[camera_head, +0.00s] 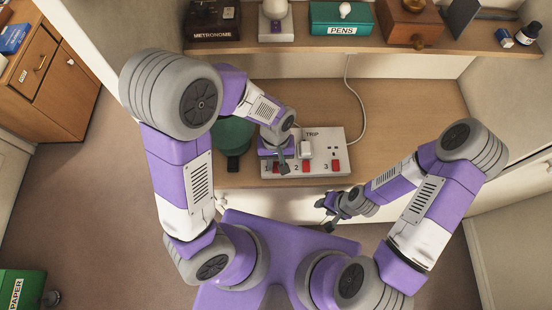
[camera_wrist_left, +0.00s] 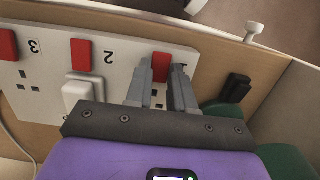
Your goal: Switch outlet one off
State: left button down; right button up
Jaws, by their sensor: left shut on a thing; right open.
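The white power strip (camera_head: 318,138), marked TRIP, lies on the desk with red switches beside the numbers 2 and 3. Outlet one's red switch (camera_wrist_left: 160,61) sits between the fingertips of my left gripper (camera_wrist_left: 162,75), which is shut on it. In the head view my left gripper (camera_head: 283,170) reaches down over the strip's left end and hides part of it. A white plug (camera_head: 306,149) sits in outlet two, beside its red switch (camera_wrist_left: 82,50). Outlet three's switch (camera_head: 336,165) is clear. My right gripper (camera_head: 324,214) is open and empty, before the desk's front edge.
A green round object (camera_head: 232,134) with a black block (camera_head: 233,163) stands left of the strip. A white cable (camera_head: 361,115) runs up from the strip. A shelf (camera_head: 290,46) behind holds a metronome box (camera_head: 214,22) and a pens box (camera_head: 341,18). The desk's right side is clear.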

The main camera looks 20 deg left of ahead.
aim_at(276, 164)
dwell(0.4)
pick_arm(q)
jog(key=c, duration=1)
grip_release()
jog(key=shift+o, duration=0.2)
notch_tip(276, 164, up, 8)
jog(key=p, duration=0.1)
jog(key=shift+w+f, duration=0.2)
jog(key=shift+w, duration=0.1)
